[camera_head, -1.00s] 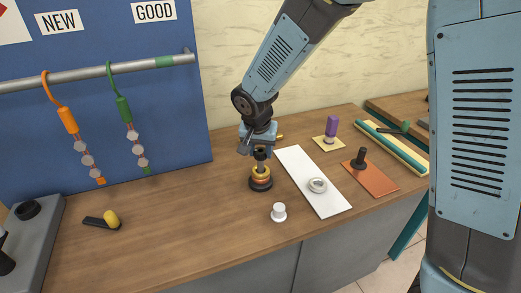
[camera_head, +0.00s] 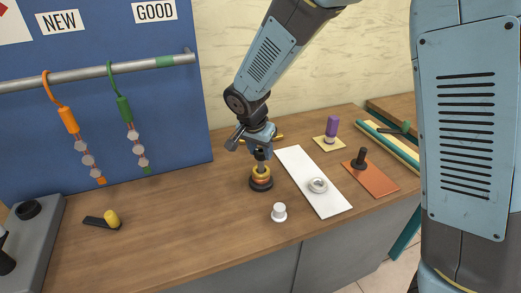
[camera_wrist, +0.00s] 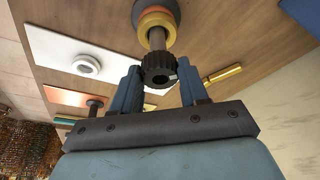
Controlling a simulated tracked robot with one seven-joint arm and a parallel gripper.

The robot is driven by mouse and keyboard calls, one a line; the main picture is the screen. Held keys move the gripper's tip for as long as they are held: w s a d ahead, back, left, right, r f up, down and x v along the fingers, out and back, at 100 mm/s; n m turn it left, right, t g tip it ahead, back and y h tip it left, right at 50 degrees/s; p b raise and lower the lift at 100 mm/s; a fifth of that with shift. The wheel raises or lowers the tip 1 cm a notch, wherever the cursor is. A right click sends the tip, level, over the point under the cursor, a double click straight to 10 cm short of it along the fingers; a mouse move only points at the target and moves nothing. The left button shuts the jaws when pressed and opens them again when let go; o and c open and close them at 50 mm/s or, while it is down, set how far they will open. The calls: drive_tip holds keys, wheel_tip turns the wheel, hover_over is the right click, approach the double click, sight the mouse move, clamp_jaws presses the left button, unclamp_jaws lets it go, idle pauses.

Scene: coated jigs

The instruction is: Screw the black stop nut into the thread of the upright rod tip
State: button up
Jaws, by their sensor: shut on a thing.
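The upright rod (camera_wrist: 157,40) stands in a stack of gold and copper-coloured rings on a dark round base (camera_head: 261,185). The black stop nut (camera_wrist: 158,68) is ribbed and sits at the rod's tip, in line with it. My gripper (camera_head: 261,150) is directly above the stack, pointing down. In the wrist view my gripper (camera_wrist: 160,80) has its two blue fingers on either side of the nut and is shut on it. How far the nut is on the thread cannot be told.
A white board (camera_head: 300,165) with a pale ring (camera_head: 317,185) lies to the right. A white cap (camera_head: 279,212) stands in front. An orange plate (camera_head: 375,181) with a black knob and a purple-handled piece (camera_head: 332,125) stand further right. The wood to the left is mostly clear.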

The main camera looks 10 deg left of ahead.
drive_tip(key=shift+m, duration=0.9)
drive_tip(key=shift+m+h, duration=0.4)
drive_tip(key=shift+m, duration=0.5)
drive_tip(key=o, duration=0.6)
drive_tip(key=shift+n, duration=0.9)
drive_tip(key=shift+y, duration=0.3)
